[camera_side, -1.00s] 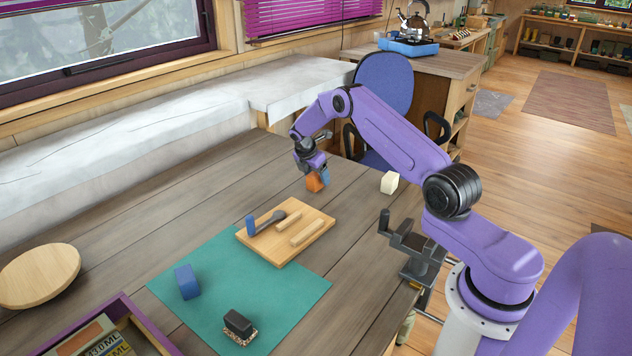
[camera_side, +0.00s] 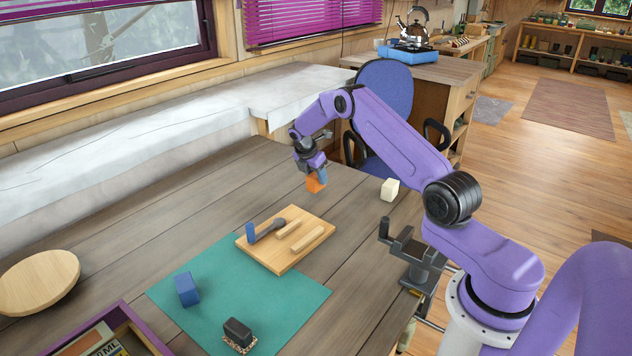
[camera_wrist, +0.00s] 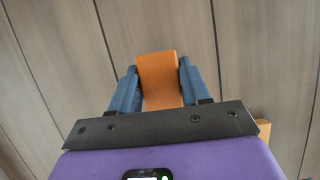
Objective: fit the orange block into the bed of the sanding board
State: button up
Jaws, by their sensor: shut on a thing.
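My gripper (camera_side: 317,178) is shut on the orange block (camera_side: 314,185), above the table beyond the sanding board. In the wrist view the block (camera_wrist: 158,78) sits between the two blue fingers of my gripper (camera_wrist: 156,88). The sanding board (camera_side: 276,258) is a light wooden plate lying partly on the teal mat. It carries two raised wooden strips, with a bed between them, a dark grey knob-ended piece and a small blue upright piece. The board is apart from the gripper, nearer the camera and to the left.
A cream block (camera_side: 390,189) stands right of the gripper. A blue block (camera_side: 187,289) and a dark brush-like block (camera_side: 238,333) stand on the teal mat (camera_side: 292,310). A round wooden disc (camera_side: 38,280), a purple-edged box (camera_side: 140,327) and a vise (camera_side: 408,246) lie around the table.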

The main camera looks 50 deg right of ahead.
jog(key=s+a+r, duration=0.6)
jog(key=s+r, duration=0.4)
jog(key=s, duration=0.3)
jog(key=s+a+r+m+y, duration=0.1)
jog(key=s+a+m+y, duration=0.4)
jog(key=m, duration=0.7)
jog(key=s+a+r+m+y, duration=0.15)
jog(key=a+m, duration=0.45)
jog(key=m, duration=0.6)
jog(key=s+a+m+y, duration=0.2)
jog(key=s+a+m, duration=0.3)
jog(key=m, duration=0.7)
jog(key=w+f, duration=0.3)
jog(key=w, duration=0.1)
jog(key=w+f, duration=0.3)
jog(key=w, duration=0.2)
jog(key=w+f, duration=0.3)
jog(key=w, duration=0.2)
jog(key=shift+d+f, duration=0.1)
jog(key=shift+d, duration=0.2)
jog(key=shift+w+f, duration=0.2)
jog(key=shift+f, duration=0.75)
jog(key=shift+w+f, duration=0.15)
jog(key=shift+f, duration=0.8)
